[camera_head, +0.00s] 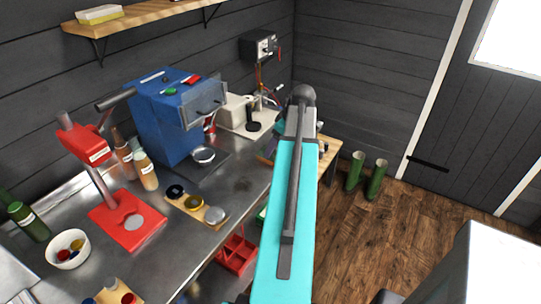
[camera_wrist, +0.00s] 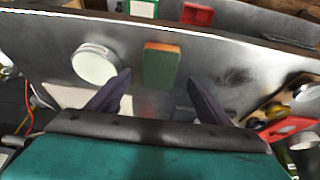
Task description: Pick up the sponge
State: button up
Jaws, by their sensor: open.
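In the wrist view a small block-shaped sponge (camera_wrist: 160,67), green with an orange-brown edge, is on a grey metal surface (camera_wrist: 225,50). My gripper (camera_wrist: 158,78) is open, with one dark finger to each side of the sponge. The fingers show clear gaps to it, and nothing is held. How far the fingertips are from the sponge in depth I cannot tell. In the head view my turquoise arm covers the far end of the counter, and neither the gripper nor this sponge can be made out.
A round white-topped object (camera_wrist: 95,64) lies close to the left finger. The counter (camera_head: 185,245) also carries a blue machine (camera_head: 160,120) and a red press (camera_head: 85,143). A shelf (camera_head: 150,14) bears a yellow and white block (camera_head: 99,14). Floor (camera_head: 420,215) is open at right.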

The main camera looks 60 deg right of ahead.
jog(key=shift+w+f, duration=0.15)
jog(key=shift+f, duration=0.15)
jog(key=shift+p+x, duration=1.45)
jog(key=shift+x, duration=1.15)
jog(key=shift+d, duration=0.1)
jog(key=c, duration=1.1)
